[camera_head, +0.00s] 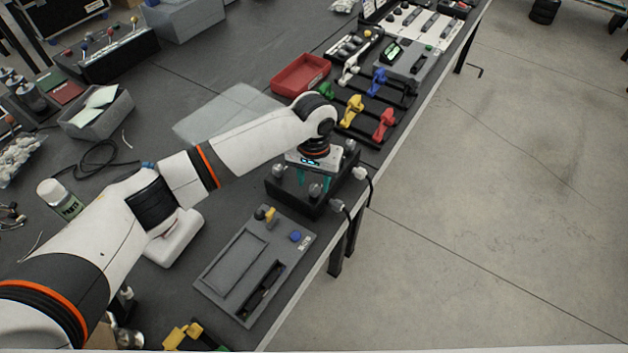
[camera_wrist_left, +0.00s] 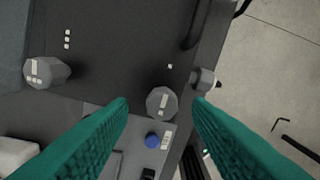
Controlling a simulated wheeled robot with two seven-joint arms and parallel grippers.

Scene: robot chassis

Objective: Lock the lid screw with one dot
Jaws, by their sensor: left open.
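The black box (camera_head: 296,198) with lid screws stands on the bench near its right edge. In the left wrist view, a grey faceted screw (camera_wrist_left: 162,103) with a white mark lies between my fingertips, and one white dot (camera_wrist_left: 170,66) is printed on the box above it. Another grey screw (camera_wrist_left: 46,72) is at the left, with three dots near it. My left gripper (camera_head: 314,178) is open above the box, its teal fingers (camera_wrist_left: 161,108) on either side of the one-dot screw; whether they touch it I cannot tell. My right gripper is out of view.
A grey panel (camera_head: 227,265) with a blue button lies in front of the box. Plugs (camera_head: 338,205) stick out of the box's right side, by the bench edge. Coloured handles (camera_head: 384,124) and a red tray (camera_head: 300,74) stand behind it. Open floor lies to the right.

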